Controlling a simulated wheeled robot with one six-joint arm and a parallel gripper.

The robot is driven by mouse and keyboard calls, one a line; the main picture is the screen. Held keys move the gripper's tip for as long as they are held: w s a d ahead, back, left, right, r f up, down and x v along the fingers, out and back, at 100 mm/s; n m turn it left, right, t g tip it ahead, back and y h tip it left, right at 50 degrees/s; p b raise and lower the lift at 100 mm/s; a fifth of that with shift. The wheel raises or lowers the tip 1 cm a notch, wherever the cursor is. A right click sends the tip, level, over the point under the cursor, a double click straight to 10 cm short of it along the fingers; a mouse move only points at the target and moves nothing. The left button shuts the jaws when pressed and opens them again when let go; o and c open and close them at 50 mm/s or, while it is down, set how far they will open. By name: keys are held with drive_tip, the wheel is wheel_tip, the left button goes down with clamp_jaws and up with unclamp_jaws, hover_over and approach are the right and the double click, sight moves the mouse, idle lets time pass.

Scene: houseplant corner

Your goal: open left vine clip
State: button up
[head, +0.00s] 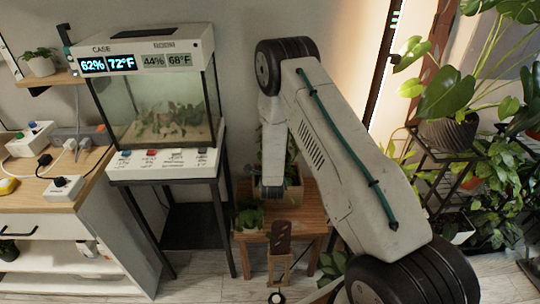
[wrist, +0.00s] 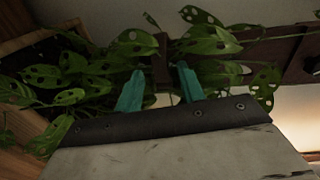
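In the wrist view my gripper (wrist: 160,76) shows two teal fingers standing apart, with a gap between them. A dark narrow upright piece (wrist: 160,52) stands in line with this gap. I cannot tell whether it is the left vine clip or part of the support, or whether the fingers touch it. Vine leaves with holes (wrist: 130,43) surround the fingers on both sides. A brown bar (wrist: 285,47) runs behind the leaves at the right. In the head view my arm hides the gripper and most of the vine plant behind it. No clip is clearly recognisable.
A small wooden table (head: 312,212) stands below my arm, with a small potted plant (head: 249,215) on its left. A glass case (head: 160,105) on a dark stand is to the left. A plant shelf (head: 447,150) crowded with foliage is to the right.

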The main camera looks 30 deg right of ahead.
drive_tip(key=shift+d, duration=0.15)
drive_tip(key=v, duration=0.7)
drive_tip(key=shift+s, duration=0.35)
drive_tip(key=shift+a+r, duration=0.15)
drive_tip(key=shift+a, duration=0.1)
